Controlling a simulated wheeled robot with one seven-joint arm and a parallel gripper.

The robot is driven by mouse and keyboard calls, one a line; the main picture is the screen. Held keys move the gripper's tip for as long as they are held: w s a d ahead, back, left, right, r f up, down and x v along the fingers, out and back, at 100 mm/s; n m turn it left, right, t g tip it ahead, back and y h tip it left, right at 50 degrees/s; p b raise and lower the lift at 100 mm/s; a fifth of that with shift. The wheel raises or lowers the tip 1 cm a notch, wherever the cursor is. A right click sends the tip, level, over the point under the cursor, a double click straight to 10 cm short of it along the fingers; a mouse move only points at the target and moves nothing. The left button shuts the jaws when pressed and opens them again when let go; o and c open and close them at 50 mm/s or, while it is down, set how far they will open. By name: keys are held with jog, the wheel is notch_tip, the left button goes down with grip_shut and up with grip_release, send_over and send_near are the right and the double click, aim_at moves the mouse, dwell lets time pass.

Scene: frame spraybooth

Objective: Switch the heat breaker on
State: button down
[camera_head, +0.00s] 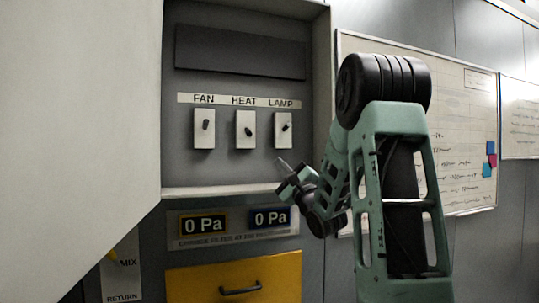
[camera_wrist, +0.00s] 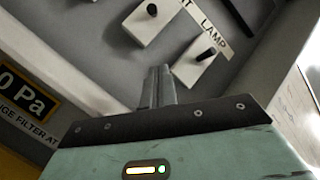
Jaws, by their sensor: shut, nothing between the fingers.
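The heat breaker (camera_head: 245,130) is the middle of three white switch plates in a grey open cabinet, under the label HEAT. Its dark toggle (camera_head: 249,132) appears to point downward. In the wrist view, the heat plate (camera_wrist: 138,27) is at the top, partly cut off, with its dark toggle (camera_wrist: 152,9) showing. My gripper (camera_head: 283,163) is shut and empty, below and to the right of the heat breaker, under the lamp plate, apart from both. In the wrist view, the closed fingers (camera_wrist: 158,86) point up toward the panel, close below the lamp plate.
The fan breaker (camera_head: 204,129) is left of heat; the lamp breaker (camera_head: 283,131) is right, its toggle tilted upward. A large pale cabinet door (camera_head: 75,120) stands open at left. Pressure displays (camera_head: 203,223) and a yellow drawer (camera_head: 235,278) are below. A whiteboard (camera_head: 465,140) hangs at right.

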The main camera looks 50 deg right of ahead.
aim_at(248, 132)
jog(key=w+r+p, duration=0.3)
jog(key=w, duration=0.1)
jog(key=w+r+p, duration=0.3)
jog(key=r, duration=0.1)
jog(key=shift+w+a, duration=0.15)
jog(key=shift+w, duration=0.25)
jog(key=shift+w+a+p, duration=0.15)
jog(key=shift+a+p, duration=0.25)
jog(key=shift+r+g+p, duration=0.15)
jog(key=shift+g+p, duration=0.2)
jog(key=shift+g, duration=0.05)
jog(key=shift+s+a+r+m+g+p, duration=0.15)
jog(key=shift+s+r+m+g+p, duration=0.15)
jog(key=shift+g+p, duration=0.1)
